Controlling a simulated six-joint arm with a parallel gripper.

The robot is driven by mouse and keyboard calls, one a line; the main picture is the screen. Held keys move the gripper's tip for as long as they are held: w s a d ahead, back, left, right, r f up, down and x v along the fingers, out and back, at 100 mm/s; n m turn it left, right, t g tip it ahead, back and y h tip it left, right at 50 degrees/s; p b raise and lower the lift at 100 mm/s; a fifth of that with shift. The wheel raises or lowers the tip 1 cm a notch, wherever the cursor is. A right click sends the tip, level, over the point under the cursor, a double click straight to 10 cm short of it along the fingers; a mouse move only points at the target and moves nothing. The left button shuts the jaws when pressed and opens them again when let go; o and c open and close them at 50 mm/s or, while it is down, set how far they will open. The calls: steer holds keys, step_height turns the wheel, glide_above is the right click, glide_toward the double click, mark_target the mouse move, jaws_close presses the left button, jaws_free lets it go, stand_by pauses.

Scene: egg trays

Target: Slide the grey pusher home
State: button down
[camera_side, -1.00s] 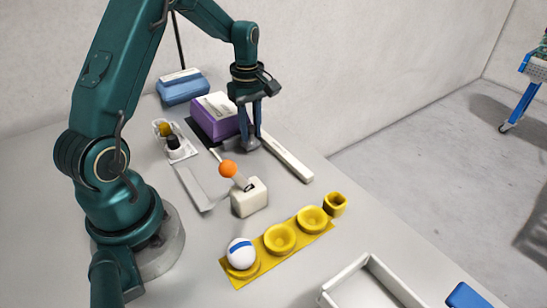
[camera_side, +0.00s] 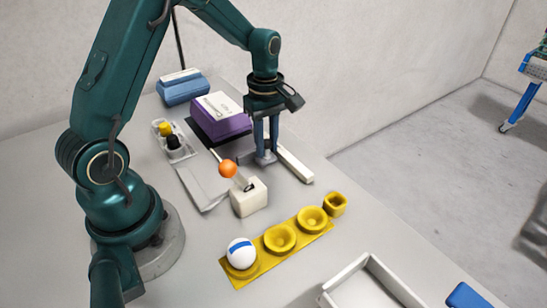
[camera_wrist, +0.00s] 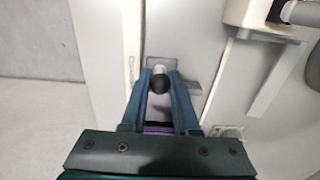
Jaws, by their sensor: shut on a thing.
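The grey pusher (camera_side: 264,159) stands on the table beside the long white rail (camera_side: 294,166), a little behind the cream block (camera_side: 249,200). My gripper (camera_side: 267,150) points down and is shut on the pusher's upright handle. The cream block carries a lever with an orange ball (camera_side: 228,169). The fingers partly hide the pusher in the side view.
A yellow tray (camera_side: 229,277) in front holds a white egg with a blue band (camera_side: 241,253); its other cups look empty. A small yellow cup (camera_side: 335,204) stands at its end. A purple box (camera_side: 221,124) and blue box (camera_side: 183,91) stand behind. A white bin (camera_side: 345,278) is front right.

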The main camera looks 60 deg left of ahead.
steer(key=shift+d, duration=4.2)
steer(key=c, duration=0.7)
jaws_free()
steer(key=shift+r, duration=3)
step_height(320, 180, up, 9)
steer(key=shift+f, duration=0.2)
steer(key=shift+r, duration=1.75)
steer(key=shift+f, duration=1.75)
